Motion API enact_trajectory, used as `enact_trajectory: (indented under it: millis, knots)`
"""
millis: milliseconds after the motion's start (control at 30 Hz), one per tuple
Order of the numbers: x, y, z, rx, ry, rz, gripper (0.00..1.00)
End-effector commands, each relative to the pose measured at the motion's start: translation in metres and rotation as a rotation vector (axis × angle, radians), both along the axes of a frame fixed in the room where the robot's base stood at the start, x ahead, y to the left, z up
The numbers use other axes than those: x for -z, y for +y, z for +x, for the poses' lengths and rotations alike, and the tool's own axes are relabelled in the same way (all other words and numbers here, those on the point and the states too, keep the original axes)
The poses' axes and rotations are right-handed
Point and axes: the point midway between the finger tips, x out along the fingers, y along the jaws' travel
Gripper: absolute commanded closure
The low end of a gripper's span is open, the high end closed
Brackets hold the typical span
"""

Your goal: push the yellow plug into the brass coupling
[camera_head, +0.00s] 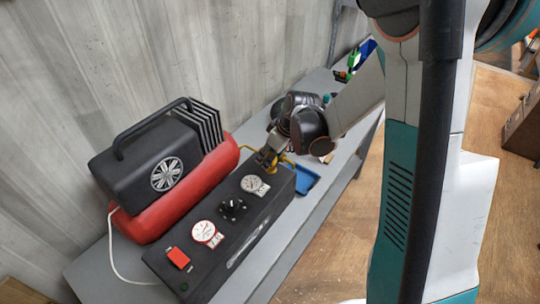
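My gripper (266,159) is at the far end of the black control panel (222,232), pointing down toward it. Thin yellow parts (287,160) show on both sides of my gripper; they may be the yellow plug and its hose, but they are too small to tell apart.
A red-tanked compressor (178,193) with a black housing stands beside the panel on the grey bench (95,272). A blue tray (306,180) lies just right of the panel's far end. Green and blue items (354,60) sit at the bench's far end.

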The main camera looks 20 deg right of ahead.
Motion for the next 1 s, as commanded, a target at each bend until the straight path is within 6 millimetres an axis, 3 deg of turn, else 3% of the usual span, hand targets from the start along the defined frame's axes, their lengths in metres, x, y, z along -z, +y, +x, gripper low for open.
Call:
enact_trajectory:
  millis: [633, 1000]
  knots:
    - [-0.089, -0.022, -0.031, 0.001, 0.001, 0.000, 0.52]
    - [-0.107, -0.026, -0.036, 0.000, 0.000, 0.000, 0.52]
